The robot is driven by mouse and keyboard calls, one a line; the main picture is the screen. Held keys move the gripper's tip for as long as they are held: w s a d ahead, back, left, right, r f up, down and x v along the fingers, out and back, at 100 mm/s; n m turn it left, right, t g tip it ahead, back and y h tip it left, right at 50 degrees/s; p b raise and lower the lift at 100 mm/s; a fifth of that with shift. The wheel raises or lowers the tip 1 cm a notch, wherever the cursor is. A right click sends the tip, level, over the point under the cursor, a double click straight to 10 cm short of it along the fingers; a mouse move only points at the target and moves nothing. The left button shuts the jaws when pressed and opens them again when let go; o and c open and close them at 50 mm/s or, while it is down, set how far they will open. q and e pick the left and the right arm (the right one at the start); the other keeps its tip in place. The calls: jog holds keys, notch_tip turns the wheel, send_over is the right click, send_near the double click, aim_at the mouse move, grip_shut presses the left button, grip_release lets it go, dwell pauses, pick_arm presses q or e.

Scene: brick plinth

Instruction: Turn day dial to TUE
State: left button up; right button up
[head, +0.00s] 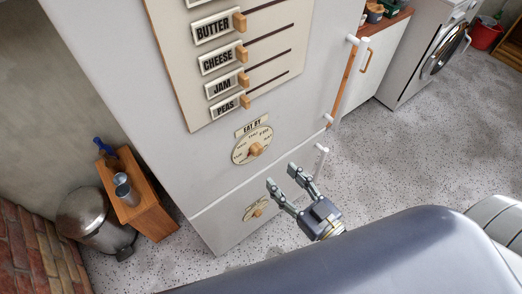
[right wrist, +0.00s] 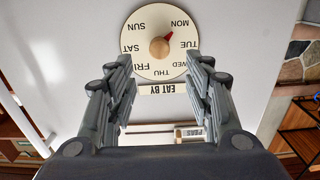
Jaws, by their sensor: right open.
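The day dial (head: 250,136) is a round cream disc under an EAT BY label (head: 251,126) on the front of a pale fridge. Its wooden knob (head: 255,149) sits at the centre. In the right wrist view the dial (right wrist: 142,58) appears upside down, and the knob's red tip (right wrist: 169,35) points toward MON. My right gripper (head: 280,175) is open and empty, below and to the right of the dial in the head view. In the right wrist view its fingers are spread, with the dial beyond them, apart from the knob. My left gripper is not in view.
Sliders with BUTTER, CHEESE, JAM and PEAS labels (head: 218,59) sit above the dial. A second smaller dial (head: 258,210) is below it. A bin (head: 87,215) and wooden stand (head: 150,205) are left. Speckled floor lies right.

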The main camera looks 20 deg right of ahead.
aim_at(259, 152)
jog(key=p+x, duration=0.1)
jog(key=x, duration=0.8)
jog(key=shift+w, duration=0.2)
jog(key=c, duration=1.1)
